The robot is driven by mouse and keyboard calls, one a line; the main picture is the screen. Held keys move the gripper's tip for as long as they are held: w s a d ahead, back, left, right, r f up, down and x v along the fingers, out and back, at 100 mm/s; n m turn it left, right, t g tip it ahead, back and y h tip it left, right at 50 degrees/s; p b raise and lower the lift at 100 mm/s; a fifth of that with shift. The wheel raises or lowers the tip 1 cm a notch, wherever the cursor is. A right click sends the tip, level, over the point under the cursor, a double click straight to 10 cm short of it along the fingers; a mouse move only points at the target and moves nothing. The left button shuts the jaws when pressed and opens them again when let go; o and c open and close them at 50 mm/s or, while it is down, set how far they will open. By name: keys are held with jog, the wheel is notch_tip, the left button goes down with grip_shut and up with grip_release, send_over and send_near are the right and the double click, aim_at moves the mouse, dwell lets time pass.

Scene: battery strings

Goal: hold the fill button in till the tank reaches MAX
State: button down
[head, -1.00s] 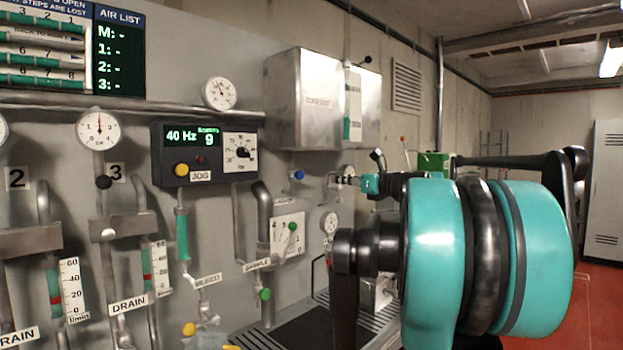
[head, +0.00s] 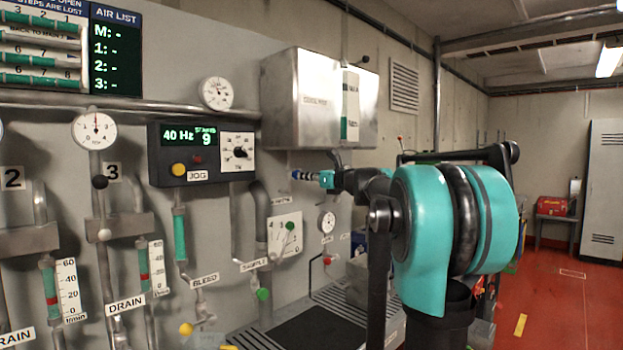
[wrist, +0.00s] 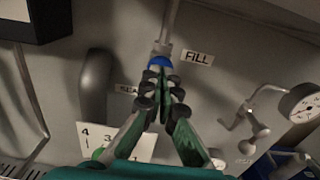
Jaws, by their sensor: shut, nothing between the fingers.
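The blue fill button (wrist: 160,62) is on the wall panel beside the FILL label in the wrist view. It also shows at the fingertips in the head view (head: 295,175). My gripper (wrist: 160,78) is shut and empty, and its tips point at the button and overlap its lower edge. I cannot tell whether they press it in. The metal tank (head: 302,98) is on the wall above. Its upright level strip (head: 350,105) shows green in the lower part and pale above. The strip's marks are too small to read.
A grey pipe bend (wrist: 96,85) is left of the fingers, and a small gauge with a valve (wrist: 303,103) is at the right. A numbered dial plate (head: 285,235) is below. A grated tray (head: 310,328) lies under the panel. Red floor (head: 560,310) is open at the right.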

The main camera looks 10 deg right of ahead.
jog(key=shift+w, duration=0.1)
jog(key=shift+x, duration=0.9)
dwell(7.0)
